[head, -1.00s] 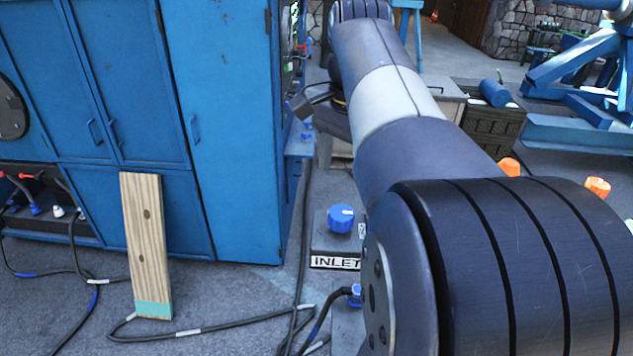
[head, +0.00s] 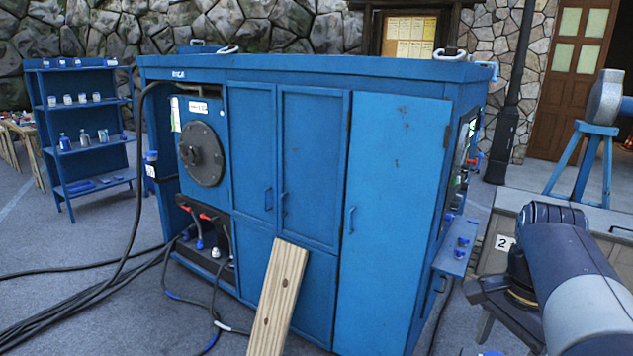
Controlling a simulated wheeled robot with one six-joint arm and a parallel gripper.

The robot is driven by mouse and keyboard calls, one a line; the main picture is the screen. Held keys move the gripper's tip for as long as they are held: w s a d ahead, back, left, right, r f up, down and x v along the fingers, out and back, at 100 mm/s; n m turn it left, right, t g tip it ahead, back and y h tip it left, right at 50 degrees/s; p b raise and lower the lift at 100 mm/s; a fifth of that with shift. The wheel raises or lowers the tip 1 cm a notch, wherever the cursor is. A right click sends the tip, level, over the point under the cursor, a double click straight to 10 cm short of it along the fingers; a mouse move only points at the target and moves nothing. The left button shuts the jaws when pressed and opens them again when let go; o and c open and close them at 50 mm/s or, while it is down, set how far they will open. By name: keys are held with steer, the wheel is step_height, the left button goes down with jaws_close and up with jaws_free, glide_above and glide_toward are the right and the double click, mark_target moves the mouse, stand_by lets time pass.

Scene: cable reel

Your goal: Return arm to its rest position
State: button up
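My arm (head: 580,275) reaches in from the lower right of the head view. Its far dark joint (head: 553,213) is beside the right end of the blue cabinet. A dark part (head: 500,300) at the arm's far end hangs in front of a grey bench. The fingertips cannot be made out, so I cannot see whether my gripper is open, shut or holding anything.
A blue cabinet (head: 395,190) fills the middle, with a wooden plank (head: 278,300) leaning on its front. Black cables (head: 100,290) lie on the floor at left. A blue shelf (head: 85,125) stands behind left. A blue stand (head: 590,160) is at right.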

step_height(320, 180, down, 3)
steer(key=shift+w+f, duration=0.1)
steer(key=shift+r, duration=0.2)
